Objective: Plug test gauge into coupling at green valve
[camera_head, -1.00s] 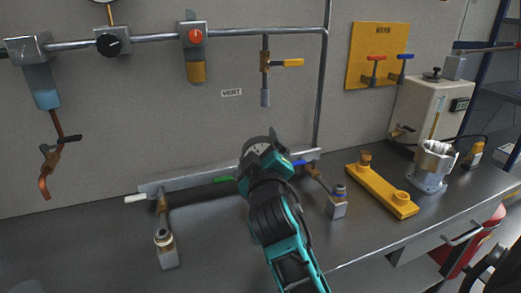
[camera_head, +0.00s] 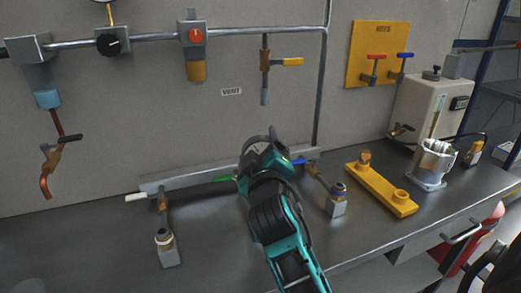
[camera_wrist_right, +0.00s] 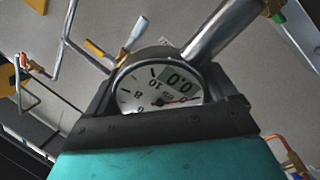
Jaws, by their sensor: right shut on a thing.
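My right gripper (camera_head: 266,150) is shut on the test gauge. In the head view only the gauge's dark round rim (camera_head: 255,143) shows past the gripper. In the right wrist view the gauge dial (camera_wrist_right: 135,95) faces the camera, with a small display reading 0.0, held between the dark jaws (camera_wrist_right: 165,112). The green valve handle (camera_head: 225,179) is just left of the gripper on the manifold rail; a bit of green (camera_wrist_right: 279,17) also shows in the wrist view. The coupling at the green valve is hidden behind my right arm. My left gripper is not in view.
The white-handled valve (camera_head: 137,197) has a coupling block (camera_head: 167,255) at left. The blue-handled valve (camera_head: 298,162) has another block (camera_head: 337,207) at right. A yellow stand (camera_head: 378,190) and metal pot (camera_head: 434,160) stand farther right. The front left bench is clear.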

